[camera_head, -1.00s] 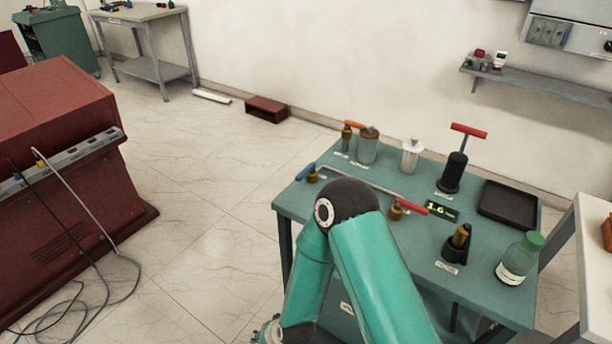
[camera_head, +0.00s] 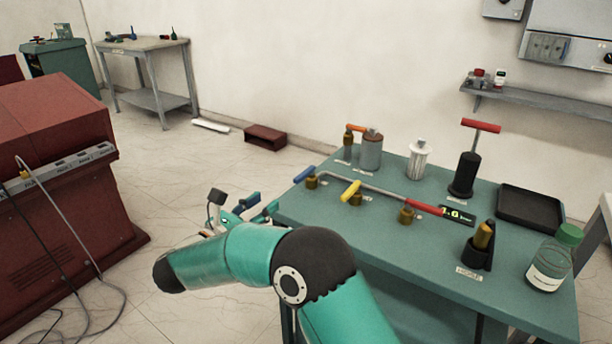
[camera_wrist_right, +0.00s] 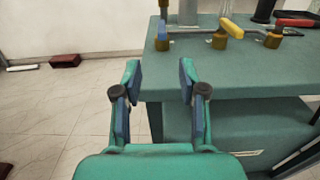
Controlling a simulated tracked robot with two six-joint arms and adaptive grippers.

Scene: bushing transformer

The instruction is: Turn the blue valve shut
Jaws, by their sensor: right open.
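The blue valve (camera_head: 303,175) has a blue lever on a brass body and sits near the left end of the green bench. Its lever slants across the direction of the pipe. It also shows in the right wrist view (camera_wrist_right: 162,32), beyond the fingers. My right gripper (camera_head: 262,206) is left of the bench's left edge, apart from the valve. In the right wrist view its two fingers (camera_wrist_right: 159,70) are spread with nothing between them. My left gripper is in neither view.
A yellow-levered valve (camera_head: 351,190) and a red-levered valve (camera_head: 425,208) stand along the same pipe, right of the blue one. A grey canister (camera_head: 371,152) and a black pump (camera_head: 465,175) stand behind.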

